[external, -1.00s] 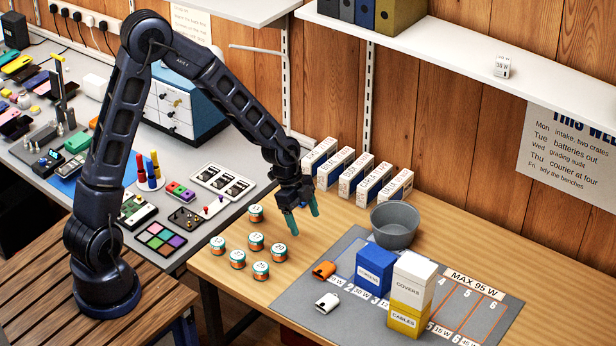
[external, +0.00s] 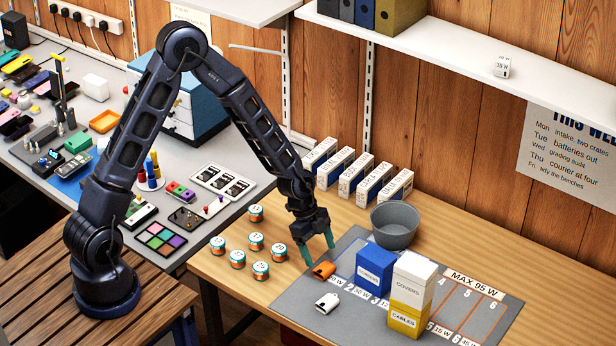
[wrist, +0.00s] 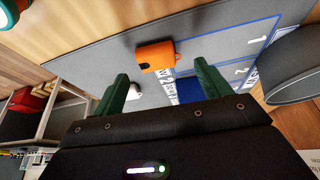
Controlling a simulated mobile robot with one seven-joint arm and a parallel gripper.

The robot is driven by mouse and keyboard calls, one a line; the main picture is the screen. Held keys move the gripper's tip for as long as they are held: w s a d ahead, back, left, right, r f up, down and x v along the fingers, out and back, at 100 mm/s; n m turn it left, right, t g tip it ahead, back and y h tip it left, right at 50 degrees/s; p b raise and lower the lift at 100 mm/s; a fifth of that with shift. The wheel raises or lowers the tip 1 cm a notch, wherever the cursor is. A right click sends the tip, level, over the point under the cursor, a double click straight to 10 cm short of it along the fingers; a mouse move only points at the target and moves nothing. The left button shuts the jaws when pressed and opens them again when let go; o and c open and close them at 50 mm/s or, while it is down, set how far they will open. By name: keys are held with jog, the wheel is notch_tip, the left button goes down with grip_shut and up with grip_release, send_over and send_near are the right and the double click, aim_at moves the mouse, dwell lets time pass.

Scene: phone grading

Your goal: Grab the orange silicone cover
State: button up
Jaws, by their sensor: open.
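The orange silicone cover (external: 324,270) lies on the grey mat (external: 290,301), near the mat's left part. It looks like a small orange block with a dark opening. In the wrist view the orange cover (wrist: 157,56) sits ahead of the fingertips, between their lines. My gripper (external: 319,257) is open and empty, with green fingers pointing down just above and behind the cover. The two green fingers of my gripper (wrist: 160,76) stand well apart in the wrist view. I see no contact between the fingers and the cover.
A white piece (external: 328,302) lies in front of the cover. To the right stand a blue box (external: 373,272), a white box marked COVERS (external: 412,280) on a yellow CABLES box (external: 404,320), and a grey bowl (external: 395,226). Several small round tins (external: 256,241) stand to the left.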

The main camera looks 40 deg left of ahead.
aim_at(325, 268)
jog(key=shift+s+x, duration=0.2)
jog(key=shift+x, duration=2.15)
jog(key=shift+d, duration=0.15)
jog(key=c, duration=1.1)
